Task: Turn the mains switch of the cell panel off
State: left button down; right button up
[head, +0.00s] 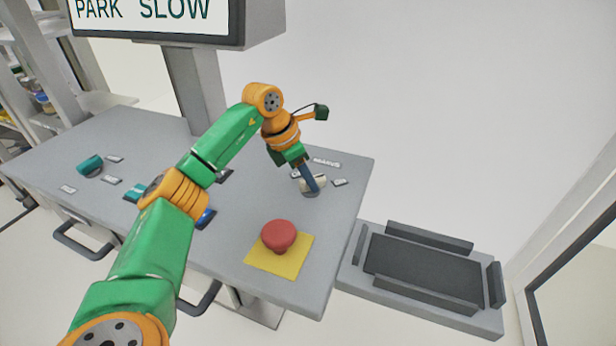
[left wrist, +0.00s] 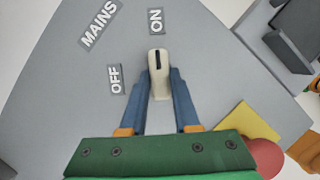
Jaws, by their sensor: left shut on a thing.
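The mains switch is a cream knob with a dark pointer line (left wrist: 159,62) on the grey panel (head: 240,225). In the left wrist view its line points up to the ON label (left wrist: 157,22). The OFF label (left wrist: 115,79) is to its left and the MAINS label (left wrist: 99,23) is at upper left. My left gripper (left wrist: 162,78) has its blue fingers on both sides of the knob, shut on it. In the head view the left gripper (head: 312,186) reaches down onto the knob (head: 320,180), partly hiding it. My right gripper is in neither view.
A red mushroom button (head: 278,236) on a yellow plate (head: 281,262) sits near the panel's front right. A sign (head: 160,18) on a post (head: 195,85) stands behind. A grey tray (head: 400,300) is at the right.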

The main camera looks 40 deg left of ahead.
pick_arm(q)
jog(key=shift+n, duration=0.3)
jog(key=n+y, duration=0.1)
jog(key=n, duration=0.2)
jog(key=shift+d+n+t+y, duration=0.15)
jog(key=shift+n+t+y, duration=0.15)
jog(key=shift+n+y, duration=0.1)
jog(key=n+y, duration=0.1)
jog(key=n, duration=0.3)
jog(key=shift+d+n+y, duration=0.1)
jog(key=shift+n+y, duration=0.2)
jog(key=shift+y, duration=0.1)
jog(key=n, duration=0.2)
jog(key=n+y, duration=0.1)
jog(key=n, duration=0.1)
jog(key=shift+d+g+y, duration=0.15)
jog(key=shift+g+y, duration=0.15)
jog(key=shift+g, duration=0.1)
jog(key=n+g+y, duration=0.1)
jog(key=n, duration=0.3)
jog(key=shift+w+n, duration=0.15)
jog(key=shift+n, duration=0.45)
jog(key=c, duration=0.6)
grip_release()
jog(key=shift+c, duration=0.2)
